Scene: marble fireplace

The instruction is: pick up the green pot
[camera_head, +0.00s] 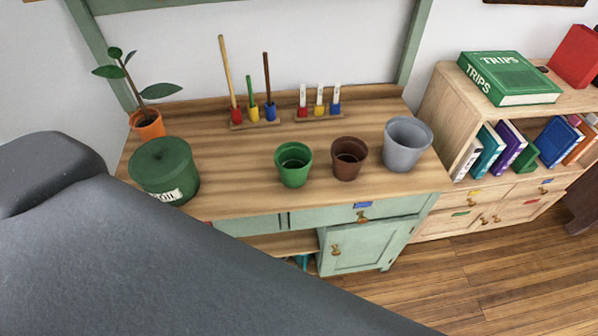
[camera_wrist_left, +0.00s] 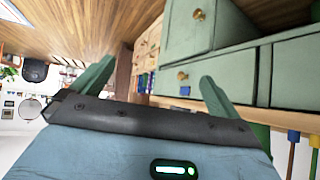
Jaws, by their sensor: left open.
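The green pot (camera_head: 293,164) stands upright and looks empty on the wooden top of the green cabinet (camera_head: 230,190). A brown pot (camera_head: 349,158) and a larger grey pot (camera_head: 407,144) stand to its right. My left gripper (camera_wrist_left: 157,70) shows in the left wrist view with its two green fingers spread wide and nothing between them. Drawers of the green cabinet (camera_wrist_left: 290,75) show beyond the right finger there. In the head view the left gripper's fingers are not visible, and I cannot clearly see the green pot in the wrist view. My right gripper is in neither view.
A green lidded canister (camera_head: 164,172) and a potted plant (camera_head: 148,126) stand at the left. Long-handled tools (camera_head: 252,100) and small coloured items (camera_head: 320,104) stand in holders at the back. A wooden bookshelf (camera_head: 440,100) adjoins at right. Bare wood lies behind the green pot.

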